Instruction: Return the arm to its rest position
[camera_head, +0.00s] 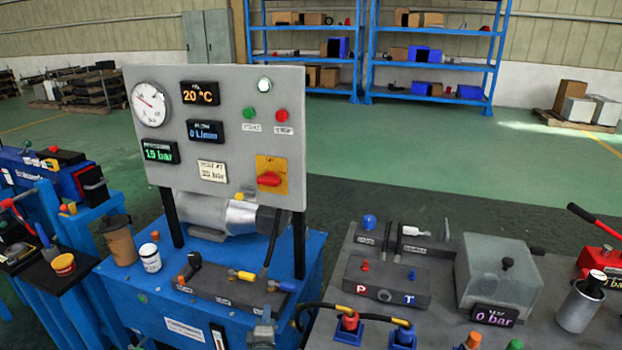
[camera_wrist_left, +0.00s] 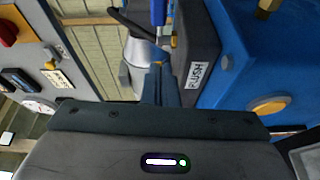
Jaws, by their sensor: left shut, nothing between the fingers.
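My left gripper (camera_head: 264,326) is small and partly cut off at the bottom edge of the head view, in front of the blue bench (camera_head: 150,312). In the left wrist view its narrow fingers (camera_wrist_left: 160,82) are together with nothing between them. They point towards the dark manifold block (camera_wrist_left: 196,50) with a white label. I cannot tell how much gap there is to the block. Most of my left arm is hidden in the head view. My right gripper is not seen.
The grey gauge panel (camera_head: 225,110) stands on black posts over the bench. The dark manifold (camera_head: 225,290) has coloured connectors. A brown cup (camera_head: 119,243) and white jar (camera_head: 150,258) stand left. Black hoses (camera_head: 325,306) and a grey bench (camera_head: 440,318) with fittings lie right.

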